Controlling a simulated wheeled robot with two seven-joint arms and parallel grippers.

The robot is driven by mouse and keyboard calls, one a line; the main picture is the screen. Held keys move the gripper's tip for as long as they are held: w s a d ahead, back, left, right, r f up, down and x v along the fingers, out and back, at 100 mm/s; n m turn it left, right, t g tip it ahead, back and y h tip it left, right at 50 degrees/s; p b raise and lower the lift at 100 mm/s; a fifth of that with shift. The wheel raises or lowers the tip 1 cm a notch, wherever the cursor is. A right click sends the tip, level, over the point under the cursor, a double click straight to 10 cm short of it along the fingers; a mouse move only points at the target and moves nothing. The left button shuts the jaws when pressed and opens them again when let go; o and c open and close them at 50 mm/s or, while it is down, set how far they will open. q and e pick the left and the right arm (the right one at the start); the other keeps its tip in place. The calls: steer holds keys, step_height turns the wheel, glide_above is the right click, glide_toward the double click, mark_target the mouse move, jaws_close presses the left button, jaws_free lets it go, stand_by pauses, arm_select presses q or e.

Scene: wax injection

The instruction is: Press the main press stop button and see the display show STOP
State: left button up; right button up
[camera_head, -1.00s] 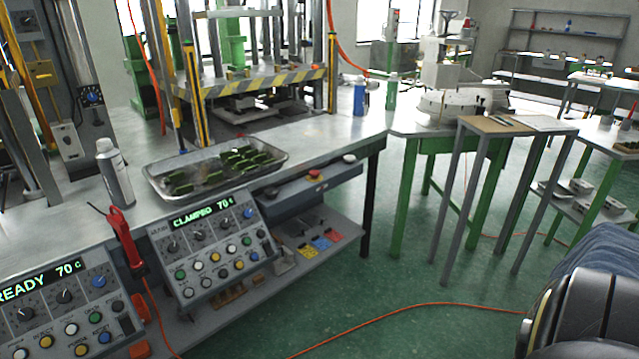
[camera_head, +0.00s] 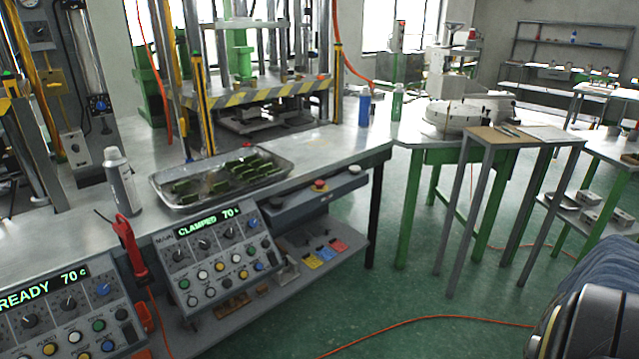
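The main press panel (camera_head: 217,259) is a grey sloped box on the front of the bench, left of the middle. Its green display (camera_head: 208,222) reads CLAMPED 70 c. Below it are dark knobs and several round buttons in white, yellow, green, blue and black; their labels are too small to read. A red mushroom button (camera_head: 320,185) sits on a grey bar to the right of the panel, with a pale button (camera_head: 354,169) farther along. Neither gripper is in view. A dark rounded part at the lower right is probably my own arm.
A second panel (camera_head: 70,312) at the lower left reads READY 70 c. A metal tray (camera_head: 160,200) with green pieces, a spray can (camera_head: 122,182) and a red tool (camera_head: 130,245) are nearby. The striped press (camera_head: 262,93) stands behind. An orange hose (camera_head: 430,318) crosses the floor.

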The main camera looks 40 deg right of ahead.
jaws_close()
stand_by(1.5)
